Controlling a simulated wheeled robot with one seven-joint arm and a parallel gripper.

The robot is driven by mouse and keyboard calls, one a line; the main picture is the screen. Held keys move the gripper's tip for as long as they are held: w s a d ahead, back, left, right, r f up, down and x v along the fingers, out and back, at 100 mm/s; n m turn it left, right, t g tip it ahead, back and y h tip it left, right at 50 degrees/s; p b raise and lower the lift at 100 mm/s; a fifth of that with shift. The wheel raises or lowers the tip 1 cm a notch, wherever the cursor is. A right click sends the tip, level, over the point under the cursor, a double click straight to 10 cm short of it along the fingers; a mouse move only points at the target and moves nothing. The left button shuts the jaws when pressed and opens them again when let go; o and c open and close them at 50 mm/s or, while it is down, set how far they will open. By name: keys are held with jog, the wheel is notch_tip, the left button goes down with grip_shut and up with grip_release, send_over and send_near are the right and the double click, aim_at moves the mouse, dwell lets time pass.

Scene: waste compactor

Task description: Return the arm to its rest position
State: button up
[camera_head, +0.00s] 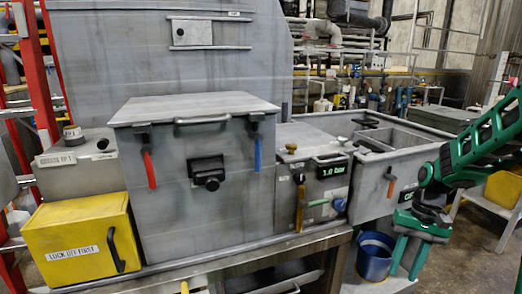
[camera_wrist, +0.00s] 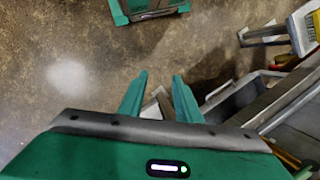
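My gripper (camera_head: 410,257) hangs at the right of the head view, on my green arm, pointing down beside the bench. Its two green fingers are apart with nothing between them. In the wrist view my gripper (camera_wrist: 158,90) also shows open and empty above the floor. In the head view it is just right of a blue bucket (camera_head: 375,258) and in front of the grey bin section at the right; I cannot tell whether it touches anything.
A large grey box (camera_head: 205,205) with a red and a blue handle stands on the bench. A yellow box (camera_head: 80,240) marked "LOCK OFF FIRST" is at left, a gauge box (camera_head: 325,190) at right. Concrete floor (camera_wrist: 60,75) lies open below my gripper.

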jog(key=s+d+r+m+t+h, duration=0.1)
jog(key=s+r, duration=0.3)
jog(key=s, duration=0.7)
jog(key=s+d+r+m+t+h, duration=0.1)
jog(key=s+r, duration=0.4)
jog(key=s, duration=0.6)
jog(key=shift+s+d, duration=0.3)
jog(key=shift+d, duration=0.05)
jog(key=shift+r, duration=0.1)
